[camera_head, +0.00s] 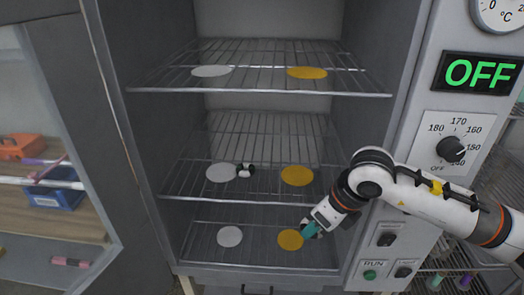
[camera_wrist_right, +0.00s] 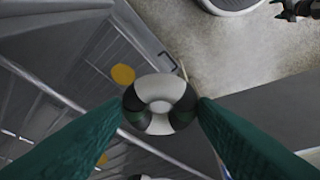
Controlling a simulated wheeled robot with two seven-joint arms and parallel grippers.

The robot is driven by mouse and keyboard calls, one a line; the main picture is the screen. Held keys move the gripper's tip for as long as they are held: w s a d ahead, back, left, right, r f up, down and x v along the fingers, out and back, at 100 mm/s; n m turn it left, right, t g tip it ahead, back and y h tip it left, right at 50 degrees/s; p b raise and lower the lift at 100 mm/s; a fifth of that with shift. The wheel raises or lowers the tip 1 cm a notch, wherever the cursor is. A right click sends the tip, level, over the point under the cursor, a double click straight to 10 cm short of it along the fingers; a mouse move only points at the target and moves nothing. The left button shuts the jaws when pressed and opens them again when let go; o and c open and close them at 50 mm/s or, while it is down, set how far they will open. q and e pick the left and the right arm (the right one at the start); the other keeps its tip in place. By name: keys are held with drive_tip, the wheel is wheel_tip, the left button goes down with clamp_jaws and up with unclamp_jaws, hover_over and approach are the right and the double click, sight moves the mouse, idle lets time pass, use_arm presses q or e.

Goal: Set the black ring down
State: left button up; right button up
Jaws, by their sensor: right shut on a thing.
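My right gripper (camera_head: 309,231) is at the right of the open cabinet, in front of the lowest shelf, beside its yellow disc (camera_head: 289,240). In the right wrist view its green fingers (camera_wrist_right: 161,106) are shut on a ring with black and white sections (camera_wrist_right: 160,88). In the head view only a small black and white part of this ring (camera_head: 319,235) shows beside the fingers. Another black and white ring (camera_head: 246,171) lies on the middle shelf, just right of the white disc (camera_head: 221,173). My left gripper is not in view.
The cabinet has wire shelves: top (camera_head: 256,80), middle (camera_head: 262,187) and lowest (camera_head: 262,256). Each bears a white disc at left and a yellow disc at right. The control panel at right has a display reading OFF (camera_head: 478,73). The open glass door (camera_head: 110,150) is at left.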

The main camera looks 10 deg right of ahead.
drive_tip(key=m, duration=0.1)
drive_tip(key=w+r+m+h, duration=0.1)
drive_tip(key=m, duration=0.1)
drive_tip(key=m+h, duration=0.1)
drive_tip(key=m, duration=0.1)
drive_tip(key=shift+w+d+r+t, duration=0.15)
drive_tip(key=shift+w+r+t, duration=0.15)
drive_tip(key=shift+r+t, duration=0.1)
drive_tip(key=shift+w+r, duration=0.1)
drive_tip(key=shift+w, duration=0.2)
drive_tip(key=p, duration=0.7)
hover_over(283, 179)
drive_tip(key=s, duration=0.2)
drive_tip(key=shift+w, duration=0.15)
drive_tip(key=shift+w+f, duration=0.1)
drive_tip(key=shift+f, duration=0.1)
wheel_tip(283, 179, down, 3)
drive_tip(key=shift+r+m+p, duration=0.1)
drive_tip(key=shift+m+p, duration=0.2)
drive_tip(key=shift+p, duration=0.75)
drive_tip(key=shift+f, duration=0.3)
drive_tip(key=shift+f, duration=0.1)
drive_tip(key=o, duration=1)
drive_tip(key=shift+c, duration=0.2)
